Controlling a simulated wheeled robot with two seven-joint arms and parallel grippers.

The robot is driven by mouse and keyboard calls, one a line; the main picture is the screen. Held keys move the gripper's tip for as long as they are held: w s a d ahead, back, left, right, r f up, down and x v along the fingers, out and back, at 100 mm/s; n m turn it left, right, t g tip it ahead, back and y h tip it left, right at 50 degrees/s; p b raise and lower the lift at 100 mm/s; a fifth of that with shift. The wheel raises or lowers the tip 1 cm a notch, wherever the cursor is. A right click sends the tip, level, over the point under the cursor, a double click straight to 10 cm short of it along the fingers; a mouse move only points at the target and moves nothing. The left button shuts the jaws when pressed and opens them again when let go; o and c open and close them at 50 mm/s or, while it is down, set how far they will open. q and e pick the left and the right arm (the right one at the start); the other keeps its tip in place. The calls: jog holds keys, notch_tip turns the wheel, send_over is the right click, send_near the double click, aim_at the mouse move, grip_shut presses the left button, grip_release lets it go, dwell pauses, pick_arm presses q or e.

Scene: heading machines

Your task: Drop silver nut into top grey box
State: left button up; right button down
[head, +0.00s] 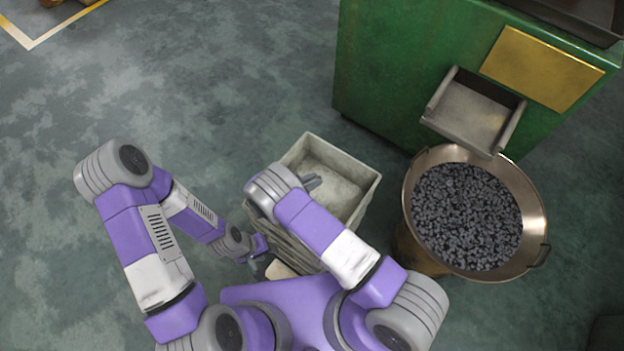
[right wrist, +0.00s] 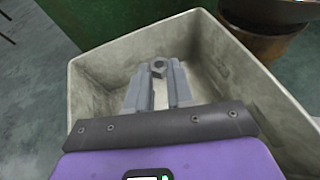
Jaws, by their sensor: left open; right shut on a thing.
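The top grey box (head: 358,172) stands at the top of a stack, open upward, in the middle of the head view. It fills much of the right wrist view (right wrist: 92,95), and its inside looks empty. My right gripper (head: 313,182) is over the box opening. In the right wrist view its fingers (right wrist: 158,80) are shut on the silver nut (right wrist: 158,67), which is held at the fingertips above the box floor. The nut is too small to make out in the head view. My left gripper (head: 262,265) is open, low beside the stack's left side, partly hidden.
A round metal pan (head: 535,195) full of dark nuts stands right of the boxes, under the chute (head: 468,112) of a green machine (head: 385,70). The pan's edge is close to the box. Open floor (head: 230,80) lies to the left.

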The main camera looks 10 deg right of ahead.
jog(key=c, duration=0.9)
grip_release()
jog(key=shift+p+v, duration=0.6)
jog(key=shift+v, duration=3.2)
